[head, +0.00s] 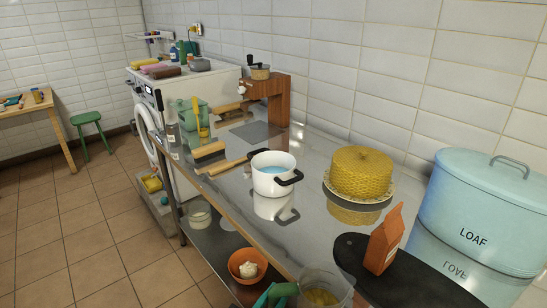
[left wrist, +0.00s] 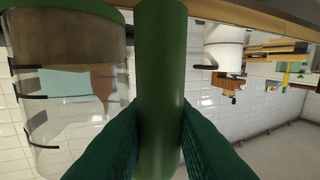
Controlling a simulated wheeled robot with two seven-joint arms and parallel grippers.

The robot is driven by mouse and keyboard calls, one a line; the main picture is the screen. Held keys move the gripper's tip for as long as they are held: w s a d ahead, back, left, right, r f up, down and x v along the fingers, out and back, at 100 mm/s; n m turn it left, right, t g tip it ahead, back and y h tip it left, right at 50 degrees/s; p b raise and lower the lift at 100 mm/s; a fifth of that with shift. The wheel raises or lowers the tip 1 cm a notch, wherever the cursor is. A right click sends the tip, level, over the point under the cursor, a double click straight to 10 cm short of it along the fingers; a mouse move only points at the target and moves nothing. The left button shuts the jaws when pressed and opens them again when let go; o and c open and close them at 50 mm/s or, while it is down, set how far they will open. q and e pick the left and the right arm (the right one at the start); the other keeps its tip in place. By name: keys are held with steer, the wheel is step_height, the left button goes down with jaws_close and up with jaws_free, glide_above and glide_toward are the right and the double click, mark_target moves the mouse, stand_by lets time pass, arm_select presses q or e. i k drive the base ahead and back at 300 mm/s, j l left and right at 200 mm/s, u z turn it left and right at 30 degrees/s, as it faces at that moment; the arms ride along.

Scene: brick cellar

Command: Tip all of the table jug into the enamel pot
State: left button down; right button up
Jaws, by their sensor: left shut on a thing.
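The enamel pot (head: 268,184), white with black handles and bluish liquid inside, stands upright on the steel counter. It also shows, upside down, in the left wrist view (left wrist: 222,50). The table jug (head: 338,284) is clear glass with a green handle (head: 286,289) and yellowish liquid low inside. It is at the bottom of the head view, nearer than the pot and apart from it, and looks upright. My left gripper (head: 268,297) is shut on the handle, which runs between its green fingers (left wrist: 158,140). Whether the jug touches the counter I cannot tell. My right gripper is not in view.
An orange bag (head: 384,241) stands on a black board (head: 422,284), near the blue bread bin (head: 482,205). Brushes lie behind the pot. An orange bowl (head: 248,264) is on the lower shelf.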

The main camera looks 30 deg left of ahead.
mark_target(274, 172)
steer(key=i+j+z, duration=0.25)
steer(key=j, duration=0.8)
steer(key=j+z, duration=0.25)
steer(key=j, duration=0.75)
